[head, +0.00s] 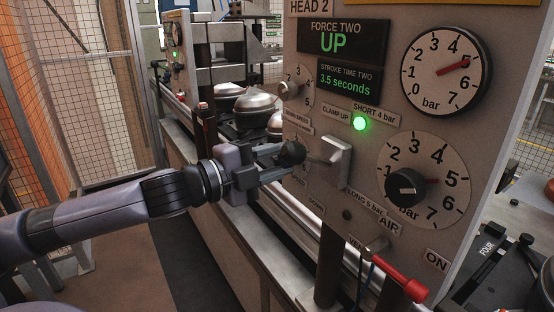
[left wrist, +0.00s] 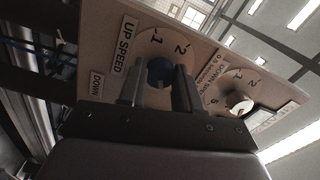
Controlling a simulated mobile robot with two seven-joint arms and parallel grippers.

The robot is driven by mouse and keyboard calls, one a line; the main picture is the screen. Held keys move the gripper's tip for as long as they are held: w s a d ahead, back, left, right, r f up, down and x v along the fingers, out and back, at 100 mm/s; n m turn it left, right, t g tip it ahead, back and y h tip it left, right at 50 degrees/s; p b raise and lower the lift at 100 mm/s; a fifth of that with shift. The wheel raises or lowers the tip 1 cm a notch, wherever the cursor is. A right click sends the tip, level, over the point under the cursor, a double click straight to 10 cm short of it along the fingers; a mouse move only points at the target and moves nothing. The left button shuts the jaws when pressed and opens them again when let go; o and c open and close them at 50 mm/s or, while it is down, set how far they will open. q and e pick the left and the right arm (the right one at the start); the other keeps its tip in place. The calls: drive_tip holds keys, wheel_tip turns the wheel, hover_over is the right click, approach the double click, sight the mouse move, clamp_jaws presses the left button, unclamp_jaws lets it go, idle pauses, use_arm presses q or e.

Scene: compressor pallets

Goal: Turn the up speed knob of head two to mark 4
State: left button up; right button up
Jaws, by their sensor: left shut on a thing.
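The head two panel (head: 350,218) stands upright on the right in the head view. My left gripper (head: 283,157) reaches it from the left, at its left edge. In the left wrist view, the up speed knob (left wrist: 160,72) is blue and sits between the two fingers of my left gripper (left wrist: 160,88), which are shut on it. The UP SPEED label (left wrist: 125,45) is beside it. Marks 1 and 2 of its dial (left wrist: 172,40) show; the fingers hide the lower dial, and I cannot read the knob's setting. My right gripper is not in view.
A silver knob (head: 289,88) on a numbered dial sits above my gripper. A metal lever (head: 337,160) juts out just right of it. Farther right are a black pressure knob (head: 405,186), a gauge (head: 445,72) and a red valve handle (head: 403,282). A green lamp (head: 362,123) is lit.

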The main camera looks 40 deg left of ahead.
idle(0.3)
use_arm(q)
drive_tip(key=o, duration=1)
drive_tip(key=shift+o, duration=0.2)
drive_tip(key=shift+s+f, duration=0.1)
drive_tip(key=shift+s, duration=0.05)
drive_tip(key=shift+s+a, duration=0.25)
drive_tip(key=shift+s, duration=0.05)
drive_tip(key=shift+s+a+b, duration=0.2)
drive_tip(key=shift+s+b, duration=0.35)
drive_tip(key=shift+s, duration=0.35)
drive_tip(key=shift+p+v, duration=1.2)
drive_tip(key=shift+v, duration=0.95)
